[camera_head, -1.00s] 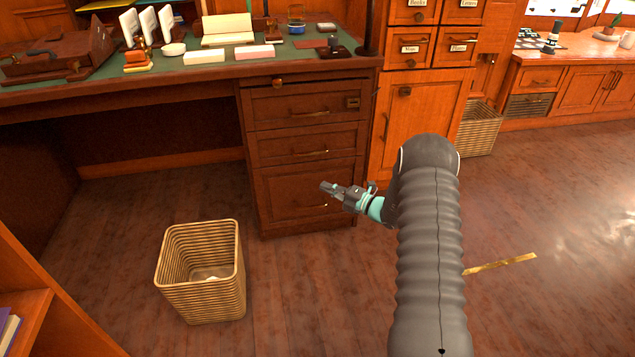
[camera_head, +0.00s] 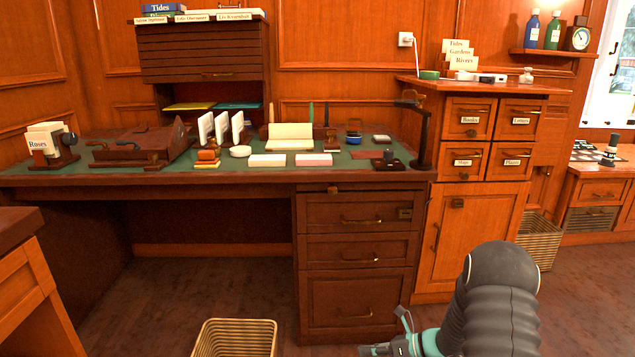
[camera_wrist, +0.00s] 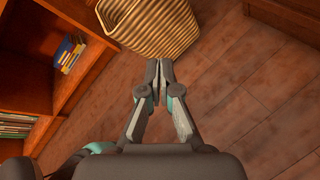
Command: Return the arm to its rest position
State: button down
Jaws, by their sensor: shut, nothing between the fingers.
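My gripper (camera_head: 376,350) shows at the bottom edge of the head view, low in front of the desk's drawers, partly cut off by the frame. In the wrist view my gripper (camera_wrist: 159,62) is shut, its fingertips together with nothing between them. It points toward the wicker wastebasket (camera_wrist: 160,25), whose near side shows just beyond the fingertips. I cannot tell how far apart they are. My dark ribbed arm bends down at the lower right of the head view.
The wicker wastebasket (camera_head: 235,340) stands on the floor, left of my gripper. The wooden desk (camera_head: 357,217) and cabinet (camera_head: 470,235) stand ahead. A shelf with books (camera_wrist: 66,52) is at left in the wrist view. Floor (camera_wrist: 255,110) at right there is clear.

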jog(key=s+d+r+n+t+h+p, duration=0.2)
jog(key=s+r+n+h, duration=1)
jog(key=s+r+n, duration=1.6)
jog(key=shift+s+r+h+p, duration=0.3)
jog(key=shift+s+r+p, duration=0.4)
jog(key=shift+s+r, duration=2)
jog(key=shift+w+d+r, duration=0.1)
jog(key=shift+w+r, duration=0.65)
